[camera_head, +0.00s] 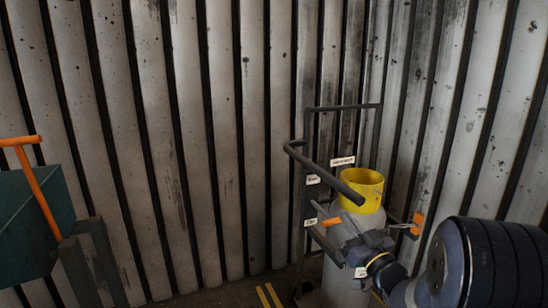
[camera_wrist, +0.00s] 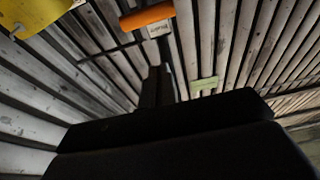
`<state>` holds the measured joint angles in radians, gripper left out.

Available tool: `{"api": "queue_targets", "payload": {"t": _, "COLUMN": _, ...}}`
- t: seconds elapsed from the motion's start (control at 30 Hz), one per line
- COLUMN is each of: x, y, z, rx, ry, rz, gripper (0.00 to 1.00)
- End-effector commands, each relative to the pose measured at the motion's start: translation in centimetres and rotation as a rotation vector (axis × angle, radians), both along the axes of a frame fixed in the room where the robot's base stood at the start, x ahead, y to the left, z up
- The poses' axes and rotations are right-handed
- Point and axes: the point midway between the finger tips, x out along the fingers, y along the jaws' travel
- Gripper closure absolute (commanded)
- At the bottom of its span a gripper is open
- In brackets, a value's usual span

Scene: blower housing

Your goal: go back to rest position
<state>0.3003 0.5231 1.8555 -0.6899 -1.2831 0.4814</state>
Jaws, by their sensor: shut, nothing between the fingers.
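My gripper (camera_wrist: 156,86) shows in the wrist view as two dark fingers side by side, shut and empty, beyond the broad black body of the hand. In the head view the arm reaches in from the lower right. Its end is by the yellow cylinder (camera_head: 360,190), but I cannot make out the fingertips there. An orange handle (camera_wrist: 147,17) with a small label lies above the fingers in the wrist view. A yellow surface (camera_wrist: 28,14) shows at the upper left.
A dark tubular frame (camera_head: 345,107) with white labels (camera_head: 343,161) stands around the yellow cylinder, close to the arm. A dark green bin (camera_head: 30,225) with an orange lever (camera_head: 38,185) is at the left. A ribbed metal wall (camera_head: 220,120) closes the back. Yellow floor lines (camera_head: 268,297) show.

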Motion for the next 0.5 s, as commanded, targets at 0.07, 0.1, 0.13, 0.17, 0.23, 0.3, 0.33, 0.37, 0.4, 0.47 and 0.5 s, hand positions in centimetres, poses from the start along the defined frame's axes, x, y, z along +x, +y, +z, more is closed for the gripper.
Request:
{"api": "queue_targets", "payload": {"t": 0.07, "x": -1.3, "y": -0.7, "z": -0.3, "rx": 0.001, "ry": 0.001, "rz": -0.005, "gripper": 1.0}}
{"api": "queue_targets", "payload": {"t": 0.1, "x": -1.8, "y": -0.9, "z": -0.5, "rx": 0.002, "ry": -0.001, "rz": -0.004, "gripper": 1.0}}
{"api": "queue_targets", "payload": {"t": 0.13, "x": -2.2, "y": -1.0, "z": -0.6, "rx": 0.002, "ry": -0.001, "rz": -0.004, "gripper": 1.0}}
{"api": "queue_targets", "payload": {"t": 0.17, "x": -2.5, "y": -1.2, "z": -0.7, "rx": 0.001, "ry": -0.003, "rz": -0.004, "gripper": 1.0}}
{"api": "queue_targets", "payload": {"t": 0.23, "x": -3.2, "y": -1.5, "z": -0.9, "rx": 0.001, "ry": -0.003, "rz": -0.004, "gripper": 1.0}}
{"api": "queue_targets", "payload": {"t": 0.3, "x": -3.6, "y": -1.7, "z": -1.0, "rx": 0.001, "ry": -0.005, "rz": -0.004, "gripper": 1.0}}
{"api": "queue_targets", "payload": {"t": 0.33, "x": -3.8, "y": -1.7, "z": -1.1, "rx": 0.002, "ry": -0.006, "rz": -0.004, "gripper": 1.0}}
{"api": "queue_targets", "payload": {"t": 0.37, "x": -3.9, "y": -1.8, "z": -1.1, "rx": 0.002, "ry": -0.006, "rz": -0.004, "gripper": 1.0}}
{"api": "queue_targets", "payload": {"t": 0.4, "x": -4.0, "y": -1.8, "z": -1.2, "rx": 0.002, "ry": -0.006, "rz": -0.003, "gripper": 1.0}}
{"api": "queue_targets", "payload": {"t": 0.47, "x": -4.1, "y": -1.8, "z": -1.2, "rx": 0.001, "ry": -0.006, "rz": -0.003, "gripper": 1.0}}
{"api": "queue_targets", "payload": {"t": 0.5, "x": -4.1, "y": -1.8, "z": -1.2, "rx": 0.001, "ry": -0.006, "rz": -0.003, "gripper": 1.0}}
